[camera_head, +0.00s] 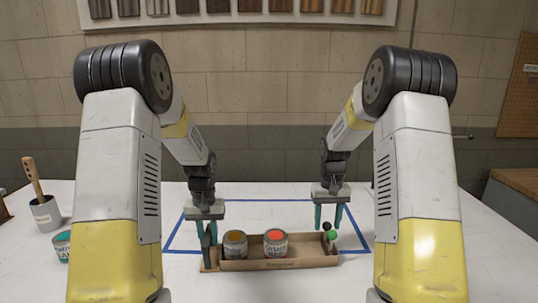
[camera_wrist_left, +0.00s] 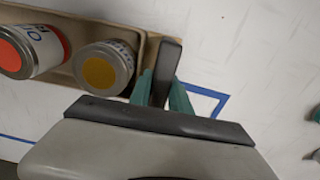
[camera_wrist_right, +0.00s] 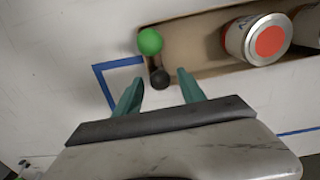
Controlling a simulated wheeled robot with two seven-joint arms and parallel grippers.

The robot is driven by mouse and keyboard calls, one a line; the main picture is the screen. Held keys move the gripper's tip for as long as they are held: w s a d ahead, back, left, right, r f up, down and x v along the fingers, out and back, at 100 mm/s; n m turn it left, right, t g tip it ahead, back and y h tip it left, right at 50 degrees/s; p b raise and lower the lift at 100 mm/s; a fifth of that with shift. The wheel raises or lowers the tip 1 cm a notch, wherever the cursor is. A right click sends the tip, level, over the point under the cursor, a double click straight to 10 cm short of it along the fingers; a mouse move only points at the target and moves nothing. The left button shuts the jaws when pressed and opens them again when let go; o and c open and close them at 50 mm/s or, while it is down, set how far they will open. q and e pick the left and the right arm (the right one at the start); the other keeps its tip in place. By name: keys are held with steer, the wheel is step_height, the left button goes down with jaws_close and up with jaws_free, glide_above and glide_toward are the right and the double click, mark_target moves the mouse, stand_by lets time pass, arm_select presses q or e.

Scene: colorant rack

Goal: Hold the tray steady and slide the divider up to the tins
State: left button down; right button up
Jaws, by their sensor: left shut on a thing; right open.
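The brown tray (camera_head: 300,261) stands on the white table. Two tins stand in it towards its left end, one with a yellow lid (camera_head: 235,245) and one with an orange-red lid (camera_head: 276,243). My left gripper (camera_head: 209,236) is shut on the dark upright handle (camera_wrist_left: 167,65) at the tray's left end. Near the right end is the divider, a thin dark piece (camera_wrist_right: 153,60) with a green ball (camera_wrist_right: 150,41) and a black ball (camera_wrist_right: 160,78). My right gripper (camera_wrist_right: 158,88) is open above that end, its fingers either side of the black ball and apart from it.
Blue tape (camera_head: 185,217) marks a rectangle on the table around the tray. A pot with a wooden-handled tool (camera_head: 45,210) and another tin (camera_head: 62,246) stand at the left. Bare tray floor (camera_wrist_right: 195,45) lies between the divider and the orange-red tin.

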steer(key=shift+f, duration=1.1)
jaws_close()
steer(key=shift+a, duration=0.1)
steer(key=shift+a, duration=1.15)
steer(key=shift+s+a, duration=0.1)
steer(key=shift+a, duration=0.9)
